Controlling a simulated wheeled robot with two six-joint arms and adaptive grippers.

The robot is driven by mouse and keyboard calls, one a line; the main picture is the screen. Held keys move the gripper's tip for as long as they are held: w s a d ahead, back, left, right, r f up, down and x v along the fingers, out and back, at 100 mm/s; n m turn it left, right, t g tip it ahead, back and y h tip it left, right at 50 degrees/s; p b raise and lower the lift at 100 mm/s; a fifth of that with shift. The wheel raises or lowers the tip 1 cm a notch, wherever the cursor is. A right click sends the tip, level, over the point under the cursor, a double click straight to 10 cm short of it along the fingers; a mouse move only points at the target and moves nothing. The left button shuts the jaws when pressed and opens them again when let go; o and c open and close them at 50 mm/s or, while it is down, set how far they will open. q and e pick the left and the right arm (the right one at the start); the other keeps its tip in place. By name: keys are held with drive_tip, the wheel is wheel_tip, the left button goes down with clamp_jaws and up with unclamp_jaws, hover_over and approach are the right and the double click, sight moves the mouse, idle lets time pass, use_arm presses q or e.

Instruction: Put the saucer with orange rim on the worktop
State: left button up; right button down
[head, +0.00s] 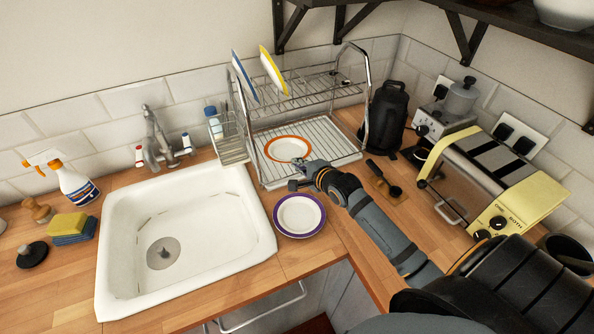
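The saucer with orange rim (287,148) lies on the lower level of the wire dish rack, its white middle facing up. My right gripper (295,173) is at the near edge of this saucer, reaching in from the right. Its upper finger overlaps the saucer's rim in the picture. I cannot tell whether it touches the rim or whether the fingers are closed. The wooden worktop (330,245) runs around the sink and in front of the rack. My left gripper is not in view.
A purple-rimmed saucer (299,215) lies on the worktop just in front of the rack (340,145). The white sink (190,240) is left of it. Two plates stand on the upper rack.

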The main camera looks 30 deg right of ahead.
wheel_tip(320, 180, up, 6)
drive_tip(key=shift+f, duration=0.15)
